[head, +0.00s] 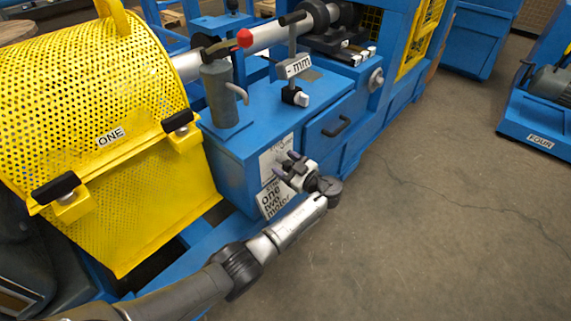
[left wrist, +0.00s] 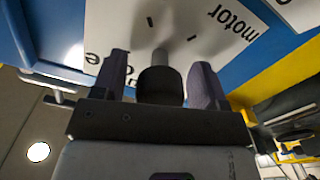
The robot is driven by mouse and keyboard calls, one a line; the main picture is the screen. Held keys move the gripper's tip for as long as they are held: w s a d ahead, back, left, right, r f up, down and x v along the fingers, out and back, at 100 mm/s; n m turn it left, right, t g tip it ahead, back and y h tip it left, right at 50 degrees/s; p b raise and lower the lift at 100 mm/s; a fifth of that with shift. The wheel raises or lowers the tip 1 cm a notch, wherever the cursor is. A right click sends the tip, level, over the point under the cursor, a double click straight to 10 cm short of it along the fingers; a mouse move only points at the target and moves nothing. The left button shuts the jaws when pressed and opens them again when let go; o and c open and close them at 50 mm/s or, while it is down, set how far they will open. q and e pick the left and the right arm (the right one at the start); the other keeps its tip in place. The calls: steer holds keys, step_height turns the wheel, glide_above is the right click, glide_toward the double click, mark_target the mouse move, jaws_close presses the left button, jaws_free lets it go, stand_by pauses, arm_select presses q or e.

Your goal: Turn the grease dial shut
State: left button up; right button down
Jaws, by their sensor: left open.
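My left gripper (head: 286,164) is at the front of the blue machine, before a white label sheet. In the left wrist view the gripper (left wrist: 160,78) is open, its two fingers apart. Between them shows a dark round knob (left wrist: 160,86) on a short grey shaft, in front of the sheet with tick marks; it looks like the grease dial. Gaps show between it and both fingers, and I cannot tell contact or its setting. In the head view the gripper hides this spot. No readable word names the dial. My right gripper is not in view.
A yellow perforated guard (head: 90,100) marked ONE stands at the left. The blue machine has a drawer handle (head: 337,126), a black-and-white knob (head: 295,97) and a grey post (head: 219,95). The concrete floor (head: 430,200) at the right is clear.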

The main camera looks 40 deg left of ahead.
arm_select(q)
steer(key=shift+d+r, duration=0.1)
steer(key=shift+d, duration=0.3)
steer(key=d+p, duration=0.3)
steer(key=d, duration=1)
steer(key=shift+s, duration=0.2)
steer(key=shift+a, duration=0.1)
